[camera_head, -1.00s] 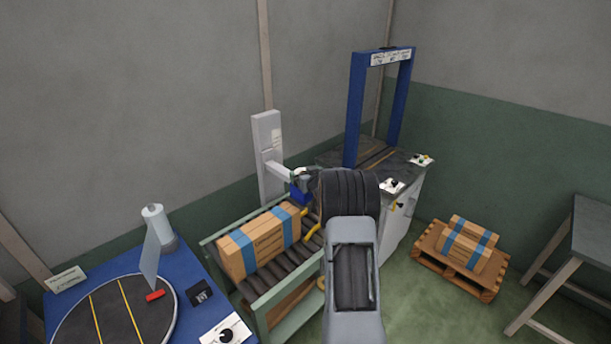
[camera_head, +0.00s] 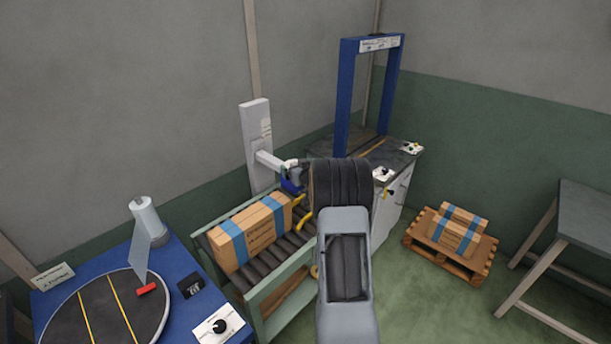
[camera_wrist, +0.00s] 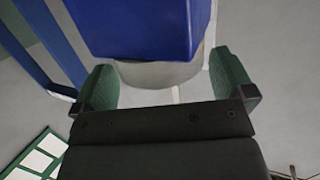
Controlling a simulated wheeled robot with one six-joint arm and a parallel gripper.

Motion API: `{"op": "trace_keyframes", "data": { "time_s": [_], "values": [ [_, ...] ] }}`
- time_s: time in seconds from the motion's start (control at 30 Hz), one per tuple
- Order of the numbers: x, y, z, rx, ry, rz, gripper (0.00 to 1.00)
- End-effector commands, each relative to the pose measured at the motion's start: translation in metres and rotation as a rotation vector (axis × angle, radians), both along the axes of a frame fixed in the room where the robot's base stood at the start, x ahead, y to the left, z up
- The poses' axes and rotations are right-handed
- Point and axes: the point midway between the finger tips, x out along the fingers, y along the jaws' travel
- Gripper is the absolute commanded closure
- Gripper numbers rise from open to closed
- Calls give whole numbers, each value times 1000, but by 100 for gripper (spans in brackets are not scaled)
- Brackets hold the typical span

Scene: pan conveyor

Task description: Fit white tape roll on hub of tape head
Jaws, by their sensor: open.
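The tape head's blue body (camera_head: 290,186) hangs from a pale arm on a white post (camera_head: 259,140) beside the roller conveyor. A small whitish part (camera_head: 291,163) shows on top of it; I cannot tell whether it is the tape roll. In the wrist view the blue body (camera_wrist: 145,30) fills the top. Below it a round grey-white piece (camera_wrist: 158,76), likely the white tape roll or the hub, lies between my green fingertips. My gripper (camera_wrist: 163,72) is open, with a finger on each side of this piece. My own arm hides the gripper in the head view.
Taped cartons (camera_head: 250,232) stand on the roller conveyor (camera_head: 283,262) under the tape head. A blue strapping arch (camera_head: 347,95) stands behind. A turntable (camera_head: 105,312) is at left, a pallet (camera_head: 450,257) at right. The floor between conveyor and pallet is clear.

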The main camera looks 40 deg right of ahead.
Motion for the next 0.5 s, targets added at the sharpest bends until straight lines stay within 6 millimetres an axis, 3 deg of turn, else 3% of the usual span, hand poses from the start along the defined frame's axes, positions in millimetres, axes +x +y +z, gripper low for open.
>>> {"op": "trace_keyframes", "data": {
  "time_s": [0.5],
  "values": [
    [-95, 20, 19, -3, -2, -1, 0]
  ]
}}
